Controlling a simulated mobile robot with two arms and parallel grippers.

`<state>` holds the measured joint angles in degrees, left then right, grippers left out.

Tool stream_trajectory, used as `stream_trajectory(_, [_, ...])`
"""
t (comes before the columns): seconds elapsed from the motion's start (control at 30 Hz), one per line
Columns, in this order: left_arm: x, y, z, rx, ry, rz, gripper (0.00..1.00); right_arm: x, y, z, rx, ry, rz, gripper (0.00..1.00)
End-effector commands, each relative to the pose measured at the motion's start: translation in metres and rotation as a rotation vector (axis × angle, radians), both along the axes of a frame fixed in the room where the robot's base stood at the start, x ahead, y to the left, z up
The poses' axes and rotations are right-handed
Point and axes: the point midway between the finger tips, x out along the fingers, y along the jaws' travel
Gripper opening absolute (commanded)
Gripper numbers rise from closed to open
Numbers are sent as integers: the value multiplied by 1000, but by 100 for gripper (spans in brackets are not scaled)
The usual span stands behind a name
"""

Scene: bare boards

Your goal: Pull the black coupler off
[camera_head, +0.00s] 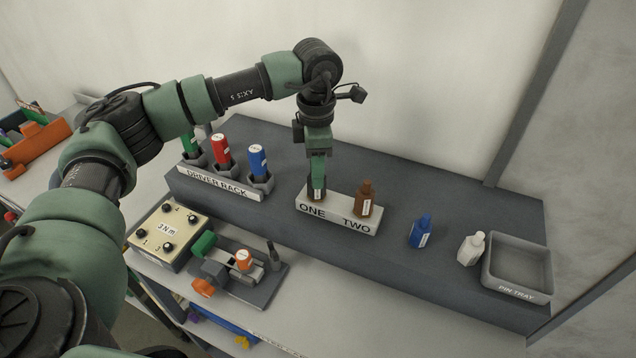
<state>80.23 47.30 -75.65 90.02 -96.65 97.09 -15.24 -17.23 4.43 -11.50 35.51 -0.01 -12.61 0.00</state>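I cannot pick out a black coupler with certainty. A small dark upright piece (272,252) stands at the right of the grey fixture (262,293) on the lower bench. The fixture also carries an orange-capped white cylinder (244,260), a green knob (204,243) and an orange knob (203,287). My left gripper (317,182) points down at the ONE place of the label block (345,221), at the top of a brown bottle (317,195) there. Its fingers hide much of that bottle, and I cannot tell whether they grip it. My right gripper is not in view.
A driver rack (213,184) holds green, red and blue drivers at left. A 3 Nm box (167,232) sits beside the fixture. Another brown bottle (366,197) stands at TWO. A blue bottle (421,231), a white bottle (471,248) and a pin tray (516,293) are at right.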

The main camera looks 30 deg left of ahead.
Motion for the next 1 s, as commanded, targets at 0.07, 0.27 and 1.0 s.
stream_trajectory(0.07, [0, 0, 0, 0, 0, 0, 0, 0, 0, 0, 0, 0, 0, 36])
stream_trajectory(0.27, [0, 0, 0, 1, -1, 0, 0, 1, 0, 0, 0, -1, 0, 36])
stream_trajectory(1.0, [0, 0, 13, 0, 0, 0, 0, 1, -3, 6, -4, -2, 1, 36])
